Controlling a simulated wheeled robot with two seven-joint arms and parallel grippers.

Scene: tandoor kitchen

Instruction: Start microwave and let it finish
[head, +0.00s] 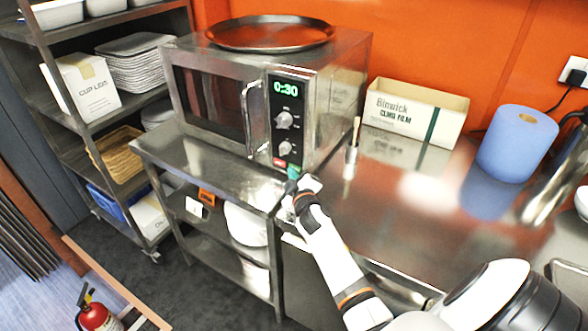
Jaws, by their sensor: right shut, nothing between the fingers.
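A steel microwave (228,100) stands on the metal counter with its door shut. Its display (286,88) reads 0:30 in green. Below the display are two round knobs (285,119), and a red and a green button (280,163) sit at the panel's bottom. My right gripper (291,182) is at the lower front of the panel, close to the green button; its fingertips are small here and I cannot tell whether they touch it. It is shut and holds nothing. My left gripper is not in view.
A round tray (270,33) lies on top of the microwave. A cling film box (414,110), a blue paper roll (517,143) and a small upright brush-like item (352,150) stand on the counter to the right. A shelf rack with plates (137,62) is at left.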

